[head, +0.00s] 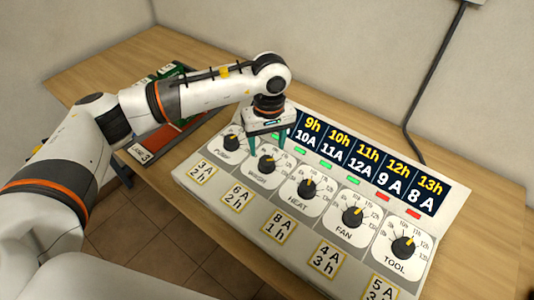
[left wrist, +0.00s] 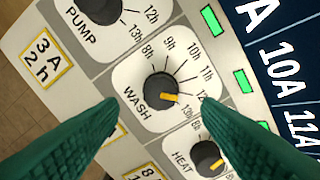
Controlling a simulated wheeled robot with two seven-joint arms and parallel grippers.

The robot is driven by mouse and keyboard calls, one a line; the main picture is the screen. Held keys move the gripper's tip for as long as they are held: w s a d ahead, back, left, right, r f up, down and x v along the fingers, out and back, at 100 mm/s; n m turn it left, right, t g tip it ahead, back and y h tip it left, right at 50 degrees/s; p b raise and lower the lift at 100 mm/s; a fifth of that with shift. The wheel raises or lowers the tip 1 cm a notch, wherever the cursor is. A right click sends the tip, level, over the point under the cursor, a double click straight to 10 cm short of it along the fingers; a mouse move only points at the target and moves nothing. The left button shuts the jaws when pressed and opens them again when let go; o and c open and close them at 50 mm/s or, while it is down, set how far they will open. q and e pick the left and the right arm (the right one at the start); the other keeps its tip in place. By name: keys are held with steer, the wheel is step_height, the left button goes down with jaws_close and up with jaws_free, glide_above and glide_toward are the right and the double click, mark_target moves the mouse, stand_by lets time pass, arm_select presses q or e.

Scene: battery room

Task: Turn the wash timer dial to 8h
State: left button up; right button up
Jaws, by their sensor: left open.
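The wash timer dial (head: 266,163) is a round black knob with a yellow pointer on a sloped grey panel (head: 192,178). In the left wrist view the open left gripper (left wrist: 160,102) has one finger on each side of the dial, with nothing held. I cannot tell how far the fingertips are above the panel. My right gripper is out of view.
The pump dial (head: 232,142) and heat dial (head: 306,188) flank the wash dial closely. The fan dial (head: 351,216) and tool dial (head: 403,247) are further right. A dark display (head: 369,165) runs behind them. A tray with green and red parts (head: 178,134) lies left on the wooden table (head: 100,65).

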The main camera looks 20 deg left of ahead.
mark_target(267, 160)
arm_select(q)
step_height(267, 160, down, 6)
steer(key=shift+r+p, duration=0.15)
steer(key=shift+p, duration=0.3)
